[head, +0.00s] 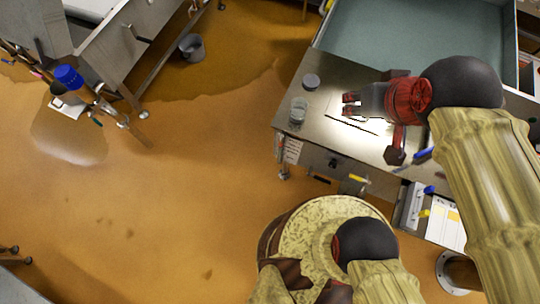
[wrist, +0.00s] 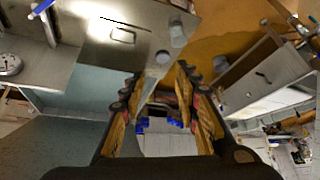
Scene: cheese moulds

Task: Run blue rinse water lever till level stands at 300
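A short blue handle (head: 430,190) shows on a small steel box at the table's right front, near a yellow one (head: 424,213). A longer blue piece (head: 424,153) lies near the table edge behind it; I cannot tell which blue part is the rinse water lever. A clear vessel (head: 299,110) stands on the steel table's left end; its marks and level are too small to read. My gripper (head: 350,104) is over the table, to the right of the vessel, its red-tipped fingers apart and empty. Its fingers (wrist: 158,78) also show apart in the wrist view.
A dark round piece (head: 311,82) sits behind the vessel on the steel table (head: 322,125). A large basin (head: 400,40) lies behind. Another yellow handle (head: 358,178) shows at the table's front. A grey bucket (head: 191,47) stands on the orange floor, which is open at left.

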